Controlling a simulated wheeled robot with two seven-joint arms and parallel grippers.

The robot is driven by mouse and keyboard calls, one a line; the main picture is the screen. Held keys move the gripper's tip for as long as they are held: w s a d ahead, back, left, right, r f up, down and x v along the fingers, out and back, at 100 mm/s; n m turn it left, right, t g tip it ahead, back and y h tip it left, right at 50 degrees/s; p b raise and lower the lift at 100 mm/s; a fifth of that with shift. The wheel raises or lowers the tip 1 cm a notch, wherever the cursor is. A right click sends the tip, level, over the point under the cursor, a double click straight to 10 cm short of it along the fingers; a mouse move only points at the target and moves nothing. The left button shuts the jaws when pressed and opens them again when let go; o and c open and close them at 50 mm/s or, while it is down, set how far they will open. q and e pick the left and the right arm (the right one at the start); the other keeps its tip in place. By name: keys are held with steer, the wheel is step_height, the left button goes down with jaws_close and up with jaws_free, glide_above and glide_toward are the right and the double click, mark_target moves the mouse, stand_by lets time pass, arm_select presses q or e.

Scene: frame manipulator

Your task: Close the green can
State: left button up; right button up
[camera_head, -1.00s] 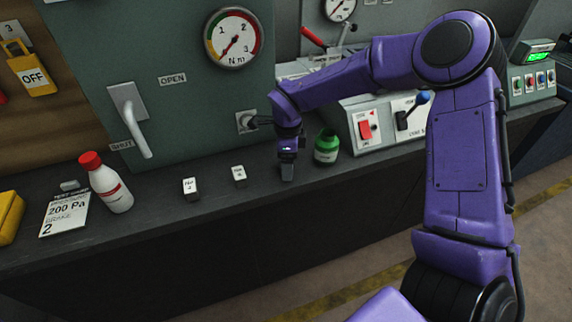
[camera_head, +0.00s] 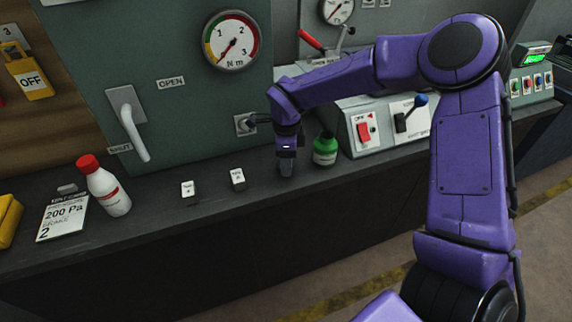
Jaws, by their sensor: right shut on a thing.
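The green can (camera_head: 325,151) stands upright on the dark bench ledge, with a white label on its front and a narrow neck on top. I see no separate lid for it on the ledge. My right gripper (camera_head: 286,168) points down just left of the can, apart from it, low over the ledge. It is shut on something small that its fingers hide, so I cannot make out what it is. My left gripper is out of view.
Two small white-topped blocks (camera_head: 188,190) (camera_head: 238,178) and a white bottle with a red cap (camera_head: 104,186) stand to the left. A switch box (camera_head: 385,125) is close right of the can. A panel knob (camera_head: 245,124) is behind my gripper. The ledge's front edge is near.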

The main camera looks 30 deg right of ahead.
steer(key=s+a+r, duration=0.6)
steer(key=s+r, duration=0.5)
steer(key=s, duration=0.2)
steer(key=shift+r, duration=0.35)
steer(key=shift+w, duration=0.15)
